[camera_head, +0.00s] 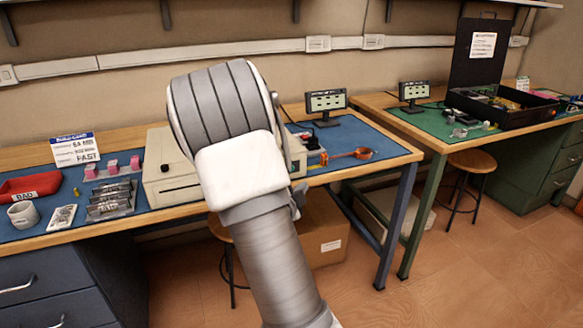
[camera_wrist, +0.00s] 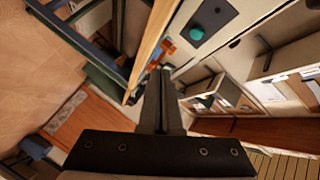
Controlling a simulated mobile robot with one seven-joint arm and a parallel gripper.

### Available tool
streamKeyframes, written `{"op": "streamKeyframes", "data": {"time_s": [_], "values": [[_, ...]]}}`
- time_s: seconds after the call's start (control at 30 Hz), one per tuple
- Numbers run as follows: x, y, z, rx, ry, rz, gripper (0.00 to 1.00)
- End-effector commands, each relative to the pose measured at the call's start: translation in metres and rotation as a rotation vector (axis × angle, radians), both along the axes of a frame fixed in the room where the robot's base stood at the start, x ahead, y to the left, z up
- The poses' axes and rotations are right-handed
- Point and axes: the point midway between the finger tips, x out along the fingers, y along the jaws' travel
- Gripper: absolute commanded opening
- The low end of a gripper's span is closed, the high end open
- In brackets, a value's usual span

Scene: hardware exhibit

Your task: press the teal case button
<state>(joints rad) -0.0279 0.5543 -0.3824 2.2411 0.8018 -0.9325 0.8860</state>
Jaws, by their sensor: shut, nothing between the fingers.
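The teal button (camera_wrist: 197,32) is a round cap on a small dark plate on the pale face of a case (camera_wrist: 236,30), near the top of the wrist view. My gripper (camera_wrist: 161,72) is shut and empty, its fingertips below and left of the button in that picture and apart from it. In the head view the beige case (camera_head: 168,178) stands on the left workbench, partly behind my arm. The button and my fingertips are hidden there by my arm.
The left workbench's blue mat (camera_head: 375,150) holds a small screen (camera_head: 326,102), an orange tool (camera_head: 352,155), a red bin (camera_head: 30,186) and a white cup (camera_head: 24,214). A second bench with a green mat (camera_head: 425,122) stands right. A stool (camera_head: 472,162) and cardboard box (camera_head: 322,232) are below.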

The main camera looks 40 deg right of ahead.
Motion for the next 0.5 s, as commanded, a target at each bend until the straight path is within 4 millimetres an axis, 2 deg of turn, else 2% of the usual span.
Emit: {"op": "streamKeyframes", "data": {"time_s": [0.2,0.5], "values": [[0.032,-0.008,0.003,0.0,0.002,0.001,0.0],[0.057,-0.014,0.0,-0.001,-0.001,0.001,0.0]]}}
